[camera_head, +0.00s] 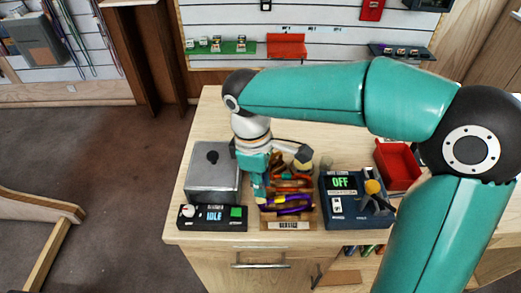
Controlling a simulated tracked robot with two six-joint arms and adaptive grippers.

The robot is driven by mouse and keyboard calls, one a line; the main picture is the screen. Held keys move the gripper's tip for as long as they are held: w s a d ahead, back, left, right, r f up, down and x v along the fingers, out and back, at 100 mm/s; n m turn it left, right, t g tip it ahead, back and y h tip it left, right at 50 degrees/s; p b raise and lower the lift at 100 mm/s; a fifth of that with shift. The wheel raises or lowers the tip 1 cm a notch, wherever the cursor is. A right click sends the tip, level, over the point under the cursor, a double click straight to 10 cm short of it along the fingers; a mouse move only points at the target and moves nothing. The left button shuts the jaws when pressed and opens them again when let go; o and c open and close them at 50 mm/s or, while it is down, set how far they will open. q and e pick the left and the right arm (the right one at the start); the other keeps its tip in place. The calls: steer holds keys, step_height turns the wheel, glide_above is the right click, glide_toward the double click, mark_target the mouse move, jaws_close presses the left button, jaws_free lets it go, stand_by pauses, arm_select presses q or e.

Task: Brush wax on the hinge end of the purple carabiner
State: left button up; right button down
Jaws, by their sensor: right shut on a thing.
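A purple carabiner (292,209) lies at the front of a wooden rack among other coloured gear. My right gripper (262,196) points down at the rack's left side, its tips at the carabiner's left end. It appears shut on the purple carabiner, but the tips are small and partly hidden. I cannot tell which end of the carabiner is the hinge end. No wax brush can be made out clearly. My left gripper is not in view.
A grey metal box (213,178) stands left of the rack, behind a black panel (204,218) reading IDLE. A blue device (337,210) reading OFF and a red bin (397,174) stand to the right. The bench's back left is clear.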

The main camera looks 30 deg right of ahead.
step_height(320, 180, up, 4)
steer(key=shift+s+r+p, duration=0.15)
steer(key=shift+r+p, duration=0.05)
steer(key=shift+p, duration=0.85)
steer(key=shift+r+p, duration=0.3)
steer(key=shift+r, duration=0.05)
steer(key=shift+r+p, duration=1.35)
steer(key=shift+r, duration=0.35)
